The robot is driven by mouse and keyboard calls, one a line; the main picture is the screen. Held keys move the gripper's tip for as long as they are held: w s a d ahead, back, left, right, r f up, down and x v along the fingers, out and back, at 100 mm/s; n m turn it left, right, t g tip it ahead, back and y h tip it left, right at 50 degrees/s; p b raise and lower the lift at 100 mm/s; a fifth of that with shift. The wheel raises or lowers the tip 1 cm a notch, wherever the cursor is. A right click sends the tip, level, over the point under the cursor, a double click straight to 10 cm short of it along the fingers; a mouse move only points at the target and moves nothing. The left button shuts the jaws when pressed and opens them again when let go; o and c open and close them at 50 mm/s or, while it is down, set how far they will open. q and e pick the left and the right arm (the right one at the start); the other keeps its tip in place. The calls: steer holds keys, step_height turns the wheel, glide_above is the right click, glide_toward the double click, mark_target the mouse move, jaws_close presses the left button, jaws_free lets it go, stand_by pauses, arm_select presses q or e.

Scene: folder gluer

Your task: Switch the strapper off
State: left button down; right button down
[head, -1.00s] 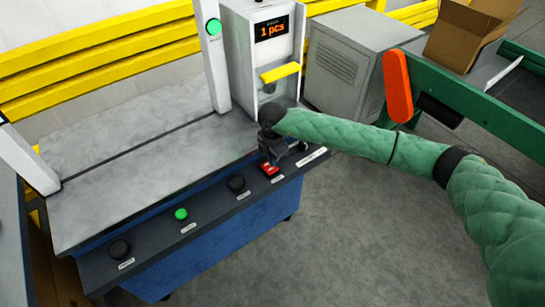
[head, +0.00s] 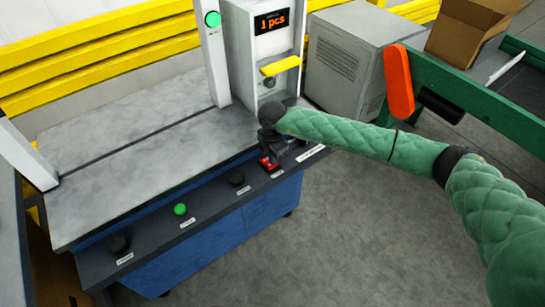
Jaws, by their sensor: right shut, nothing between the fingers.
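The strapper (head: 140,140) is a grey table on a blue body with a white arch. Its sloped dark front panel (head: 210,205) carries a red rocker switch (head: 270,164), a green button (head: 180,209) and black knobs, including one at the lower left (head: 119,245) and one beside the switch (head: 236,178). My right gripper (head: 267,153) is shut and empty, pointing down at the red switch from just above. It covers part of the switch, and I cannot tell if they touch. The left gripper is out of view.
A grey cabinet (head: 350,60) and a green conveyor frame (head: 470,90) with a cardboard box (head: 472,30) are at the right.

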steer(key=shift+f+b, duration=0.5)
steer(key=shift+f, duration=0.3)
steer(key=shift+r, duration=0.1)
step_height(320, 180, up, 9)
steer(key=p, duration=0.3)
stand_by(0.5)
stand_by(0.3)
